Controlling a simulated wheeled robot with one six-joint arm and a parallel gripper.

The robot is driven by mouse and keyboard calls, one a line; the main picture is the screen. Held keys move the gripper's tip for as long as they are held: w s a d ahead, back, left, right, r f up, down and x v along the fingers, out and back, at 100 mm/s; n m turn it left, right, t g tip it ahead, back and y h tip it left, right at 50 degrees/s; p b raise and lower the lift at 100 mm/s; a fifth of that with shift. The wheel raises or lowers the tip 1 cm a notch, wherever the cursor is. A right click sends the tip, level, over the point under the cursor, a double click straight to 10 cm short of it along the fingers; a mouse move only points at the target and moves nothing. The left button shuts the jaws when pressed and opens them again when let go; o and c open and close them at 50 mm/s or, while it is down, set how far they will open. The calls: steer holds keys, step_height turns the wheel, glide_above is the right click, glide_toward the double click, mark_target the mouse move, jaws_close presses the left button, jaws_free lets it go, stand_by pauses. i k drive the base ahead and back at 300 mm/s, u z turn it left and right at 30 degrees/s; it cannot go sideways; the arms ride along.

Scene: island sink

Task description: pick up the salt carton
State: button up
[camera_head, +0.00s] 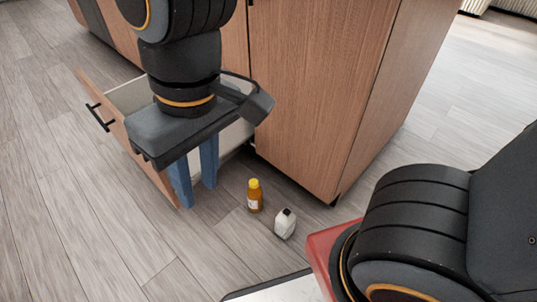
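A small white carton with a dark top (285,225), which looks like the salt carton, stands on the wooden floor. It is just right of and nearer than an orange bottle with a yellow cap (255,197). My gripper (198,194) points down, with two blue fingers apart and nothing visible between them. It is left of the bottle and the carton in the picture and appears clear of both. Its body and fingers hide part of the open drawer. How high the fingertips are above the floor is hard to tell.
An open drawer (131,146) with a dark handle juts from the wooden island cabinet (322,90) behind my gripper. The cabinet's corner stands behind the carton. Grey plank floor (70,235) is clear at left. My own arm and base fill the lower right.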

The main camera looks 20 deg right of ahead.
mark_target(285, 222)
steer(key=z, duration=0.65)
steer(key=k, duration=0.8)
steer(key=u, duration=0.45)
